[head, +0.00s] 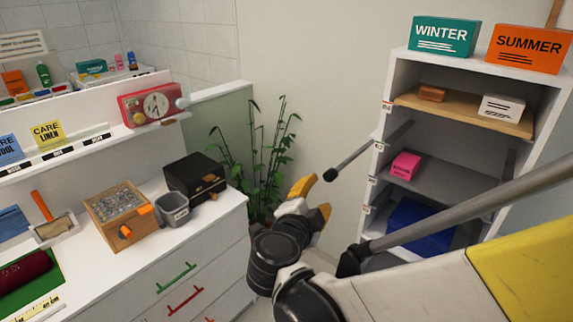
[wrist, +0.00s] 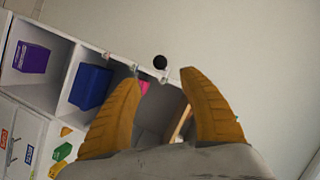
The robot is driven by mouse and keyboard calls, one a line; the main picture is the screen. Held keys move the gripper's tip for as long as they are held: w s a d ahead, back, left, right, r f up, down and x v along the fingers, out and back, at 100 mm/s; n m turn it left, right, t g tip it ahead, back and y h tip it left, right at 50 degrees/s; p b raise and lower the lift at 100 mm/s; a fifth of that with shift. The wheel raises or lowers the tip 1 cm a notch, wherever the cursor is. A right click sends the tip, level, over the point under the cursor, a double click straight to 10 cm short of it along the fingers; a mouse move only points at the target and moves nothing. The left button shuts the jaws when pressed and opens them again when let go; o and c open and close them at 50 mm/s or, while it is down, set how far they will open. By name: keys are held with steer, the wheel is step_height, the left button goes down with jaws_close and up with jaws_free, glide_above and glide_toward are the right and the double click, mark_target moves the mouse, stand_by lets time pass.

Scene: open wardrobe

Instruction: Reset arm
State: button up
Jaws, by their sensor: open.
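My gripper (head: 312,200) is at the middle of the head view, in front of the plant and the bare wall. Its two yellow fingers are apart with nothing between them. In the wrist view the open fingers (wrist: 160,95) point toward the wall and the white wardrobe shelving. My arm crosses the lower right of the head view and hides part of the wardrobe's lower shelves.
The open wardrobe (head: 388,98) at right holds a pink box (head: 406,165) and a blue bin (head: 420,222). A grey rod with a black knob (head: 330,175) juts out near my gripper. The white dresser (head: 215,245) stands left, with a black box (head: 195,177) on top.

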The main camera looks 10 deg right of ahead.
steer(key=s+d+f+n+g+y+b, duration=0.3)
steer(key=s+d+f+n+g+b, duration=0.15)
steer(key=s+f+n, duration=0.3)
steer(key=s+a+f+n+g+y+b, duration=0.1)
steer(key=s+a+f+n+y+b, duration=0.2)
steer(key=s+n, duration=0.6)
steer(key=shift+s+a+f+n+y, duration=0.15)
steer(key=shift+a+f+n+y, duration=0.2)
steer(key=shift+f+n+y, duration=0.7)
steer(key=shift+r, duration=0.1)
